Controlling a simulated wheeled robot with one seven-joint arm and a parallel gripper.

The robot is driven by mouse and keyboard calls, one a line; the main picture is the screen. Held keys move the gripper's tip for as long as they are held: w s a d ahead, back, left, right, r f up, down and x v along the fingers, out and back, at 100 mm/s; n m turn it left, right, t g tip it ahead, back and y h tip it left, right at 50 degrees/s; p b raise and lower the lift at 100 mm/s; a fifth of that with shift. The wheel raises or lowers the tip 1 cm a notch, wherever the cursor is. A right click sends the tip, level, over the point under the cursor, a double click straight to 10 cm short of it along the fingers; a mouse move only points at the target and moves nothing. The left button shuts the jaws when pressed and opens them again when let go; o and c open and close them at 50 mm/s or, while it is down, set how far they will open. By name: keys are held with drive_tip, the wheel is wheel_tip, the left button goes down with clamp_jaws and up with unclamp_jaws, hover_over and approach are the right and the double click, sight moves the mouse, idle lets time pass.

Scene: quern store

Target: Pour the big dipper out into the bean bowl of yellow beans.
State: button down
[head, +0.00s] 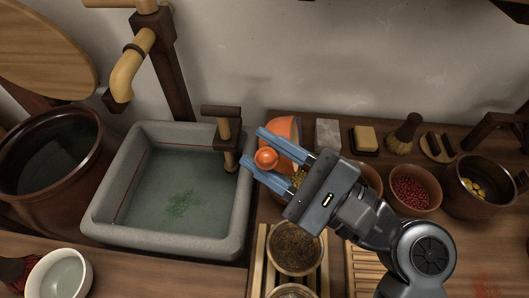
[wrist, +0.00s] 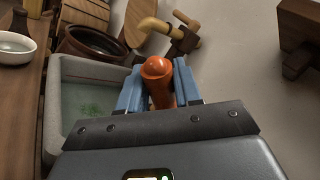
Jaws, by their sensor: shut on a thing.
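The big dipper is orange. Its rounded cup (head: 284,130) shows in the head view just right of the sink, and its knobbed handle end (head: 266,158) points up toward the camera. My gripper (head: 262,150) is shut on the handle, which also stands between the blue fingers in the wrist view (wrist: 157,70). The dipper looks tilted. Its mouth and contents are hidden. Yellow beans (head: 299,178) show below the gripper, in a bowl that the fingers and dipper mostly cover. I cannot tell whether the cup touches that bowl.
A stone sink (head: 100,205) with water and a wooden tap (head: 228,140) lies to the left. A bowl of red beans (head: 411,192) and a dark pot (head: 476,187) are to the right. A bowl of dark grains (head: 295,248) sits in front. A grey block (head: 327,134) and brush (head: 404,136) stand behind.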

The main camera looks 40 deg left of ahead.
drive_tip(key=shift+w+d+r+m+t+y+b, duration=0.2)
drive_tip(key=shift+w+d+m+y+b, duration=0.15)
drive_tip(key=shift+d+y+b, duration=0.25)
drive_tip(key=shift+w+d+r+m+t+y+b, duration=0.15)
drive_tip(key=shift+w+d+m+y+b, duration=0.2)
drive_tip(key=shift+d+y+b, duration=0.3)
drive_tip(key=shift+w+d+r+m+t+y+b, duration=0.15)
drive_tip(key=shift+w+d+m+t+y+b, duration=0.2)
drive_tip(key=shift+d+m+y+b, duration=0.5)
drive_tip(key=shift+w+d+r+m+t+y+b, duration=0.15)
drive_tip(key=shift+w+d+m+y+b, duration=0.3)
drive_tip(key=shift+b, duration=0.7)
idle(0.3)
drive_tip(key=shift+s, duration=0.15)
idle(1.0)
